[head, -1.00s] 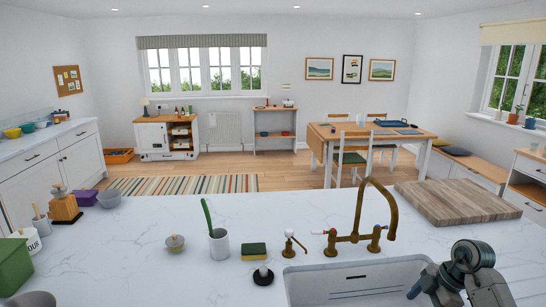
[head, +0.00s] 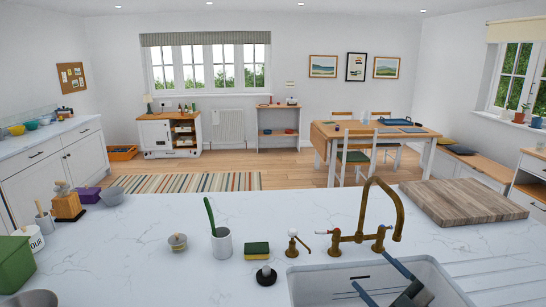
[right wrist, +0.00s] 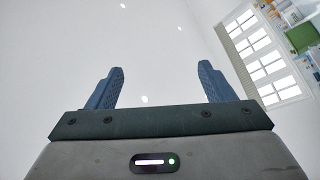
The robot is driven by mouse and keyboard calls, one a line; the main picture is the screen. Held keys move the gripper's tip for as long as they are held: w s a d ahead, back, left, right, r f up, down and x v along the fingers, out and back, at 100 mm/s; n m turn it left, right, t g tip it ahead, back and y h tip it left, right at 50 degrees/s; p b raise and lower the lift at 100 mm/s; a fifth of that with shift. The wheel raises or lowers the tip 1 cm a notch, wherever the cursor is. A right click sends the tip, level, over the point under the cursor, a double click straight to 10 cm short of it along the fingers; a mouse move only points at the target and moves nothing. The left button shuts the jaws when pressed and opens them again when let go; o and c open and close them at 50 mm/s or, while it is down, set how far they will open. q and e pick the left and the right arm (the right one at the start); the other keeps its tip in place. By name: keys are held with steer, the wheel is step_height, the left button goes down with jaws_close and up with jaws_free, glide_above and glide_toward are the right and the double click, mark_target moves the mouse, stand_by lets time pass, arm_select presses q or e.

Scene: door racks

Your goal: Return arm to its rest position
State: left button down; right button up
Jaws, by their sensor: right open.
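My right gripper (head: 370,269) shows over the white sink (head: 310,283) at the bottom of the head view. Its two blue fingers are spread apart with nothing between them. The right wrist view shows the same open, empty jaws (right wrist: 159,68) against pale ceiling, with a window tilted at the upper right. Most of my right arm is below the head view's frame. My left gripper is not in view.
A brass tap (head: 365,225) stands behind the sink, close to my right gripper. A wooden board (head: 463,204) lies to its right. A sponge (head: 257,249), a cup (head: 221,244) and a lidded pot (head: 178,242) stand left on the worktop (head: 130,262).

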steer(key=s+d+f+m+g+h, duration=0.1)
steer(key=s+d+f+m+h, duration=0.9)
steer(key=m+h, duration=0.75)
steer(key=s+a+f+n+g+y, duration=0.1)
steer(key=s+a+f+g+y, duration=0.15)
steer(key=s+f+g, duration=0.5)
steer(key=s+a+f+n+g+y, duration=0.1)
steer(key=s+a+f+g, duration=0.2)
steer(key=s+f+g, duration=0.7)
steer(key=s+d+f+t+b, duration=0.1)
steer(key=s+f+t+b, duration=0.1)
steer(key=f, duration=1.3)
steer(key=s+d+f+t+b, duration=0.1)
steer(key=f+t+b, duration=0.1)
steer(key=f, duration=1.4)
steer(key=s+d+f+g+b, duration=0.1)
steer(key=s+f+b, duration=0.3)
steer(key=s+f, duration=1.5)
step_height(320, 180, down, 4)
steer(key=shift+d+f, duration=0.15)
steer(key=shift+d, duration=0.2)
steer(key=shift+g, duration=0.25)
